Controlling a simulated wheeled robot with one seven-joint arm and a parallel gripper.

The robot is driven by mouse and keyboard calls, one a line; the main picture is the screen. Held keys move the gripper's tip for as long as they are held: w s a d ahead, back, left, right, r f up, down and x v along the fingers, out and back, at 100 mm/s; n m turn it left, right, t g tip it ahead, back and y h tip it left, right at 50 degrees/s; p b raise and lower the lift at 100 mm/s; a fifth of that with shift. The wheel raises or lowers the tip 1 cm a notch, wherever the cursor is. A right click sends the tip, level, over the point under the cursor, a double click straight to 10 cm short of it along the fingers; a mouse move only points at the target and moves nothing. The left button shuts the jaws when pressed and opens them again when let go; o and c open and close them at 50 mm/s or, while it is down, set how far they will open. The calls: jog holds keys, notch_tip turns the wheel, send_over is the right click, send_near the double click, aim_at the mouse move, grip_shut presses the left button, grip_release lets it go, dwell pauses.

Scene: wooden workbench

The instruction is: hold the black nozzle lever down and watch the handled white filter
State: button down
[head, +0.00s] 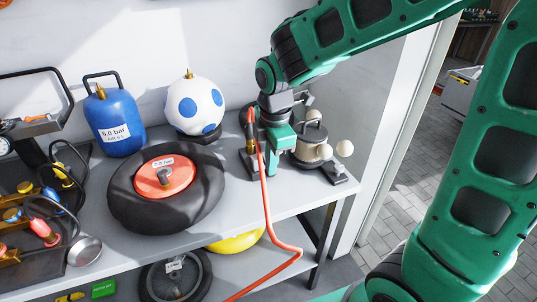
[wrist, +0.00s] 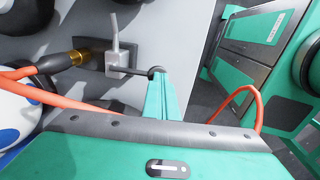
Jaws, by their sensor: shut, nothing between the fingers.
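My gripper (head: 271,171) points down at the right end of the bench, and its fingers are together with nothing between them. In the wrist view the closed fingertips (wrist: 158,80) are at the black rounded end of a lever (wrist: 157,71); I cannot tell whether they press it. The lever reaches out from a grey metal fitting beside a black nozzle with a brass end (wrist: 74,58). A cream-white body with a dark top and a handle, seemingly the filter (head: 311,150), stands just right of my gripper in the head view, partly hidden.
A red-orange hose (head: 267,215) runs from the nozzle over the bench's front edge. A black tyre with a red hub (head: 163,177), a blue tank (head: 114,122) and a blue-spotted white ball (head: 194,104) stand to the left. A pale ball (head: 345,148) is right of the filter.

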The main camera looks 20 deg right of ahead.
jog(key=shift+r, duration=0.1)
dwell(0.6)
jog(key=shift+r, duration=0.7)
notch_tip(320, 180, up, 14)
jog(key=shift+s, duration=0.25)
dwell(1.2)
